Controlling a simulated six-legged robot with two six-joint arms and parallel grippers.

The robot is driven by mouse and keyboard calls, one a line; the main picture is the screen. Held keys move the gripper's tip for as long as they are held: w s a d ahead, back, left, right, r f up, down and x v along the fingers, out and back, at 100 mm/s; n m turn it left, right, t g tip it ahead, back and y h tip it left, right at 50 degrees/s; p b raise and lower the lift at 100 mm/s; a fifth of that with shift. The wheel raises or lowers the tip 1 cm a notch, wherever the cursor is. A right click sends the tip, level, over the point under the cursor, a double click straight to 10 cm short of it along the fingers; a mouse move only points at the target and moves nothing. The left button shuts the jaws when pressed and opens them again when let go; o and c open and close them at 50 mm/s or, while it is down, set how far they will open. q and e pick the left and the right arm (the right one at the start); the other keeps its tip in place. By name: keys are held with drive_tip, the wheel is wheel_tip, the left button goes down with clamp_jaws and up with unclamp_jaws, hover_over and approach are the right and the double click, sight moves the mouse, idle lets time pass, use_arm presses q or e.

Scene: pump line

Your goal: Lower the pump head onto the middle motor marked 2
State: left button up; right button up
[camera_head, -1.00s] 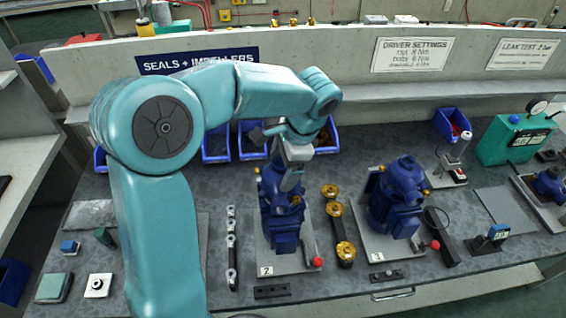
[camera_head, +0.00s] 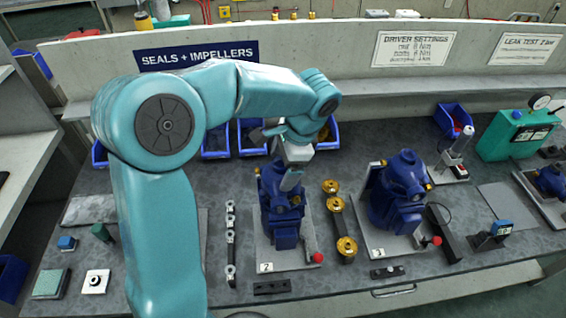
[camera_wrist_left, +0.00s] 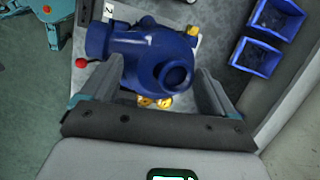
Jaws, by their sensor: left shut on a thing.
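The dark blue pump head (camera_head: 271,194) is in my left gripper (camera_head: 291,178), above the middle motor (camera_head: 286,240) on the plate (camera_head: 266,267) marked 2. From the head, the pump head and motor overlap, and I cannot tell whether they touch. In the left wrist view, the pump head (camera_wrist_left: 150,52) sits between the two fingers of my left gripper (camera_wrist_left: 155,85), its round open port facing the camera. The fingers hide part of its sides. My right gripper is not in view.
Another blue pump unit (camera_head: 399,190) stands on the plate marked 3 to the right. Brass impellers (camera_head: 330,187) stand between the two plates. A row of metal parts (camera_head: 231,235) lies left of plate 2. Blue bins (camera_head: 216,142) line the back wall.

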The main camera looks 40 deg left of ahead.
use_arm(q)
drive_tip(key=shift+d+f+b, duration=0.1)
drive_tip(key=shift+f+b, duration=0.2)
drive_tip(key=shift+f, duration=0.25)
drive_tip(key=o, duration=0.9)
drive_tip(key=shift+o, duration=0.2)
drive_tip(key=shift+r, duration=0.15)
wheel_tip(320, 180, up, 9)
drive_tip(key=p, duration=0.8)
drive_tip(key=shift+s, duration=0.1)
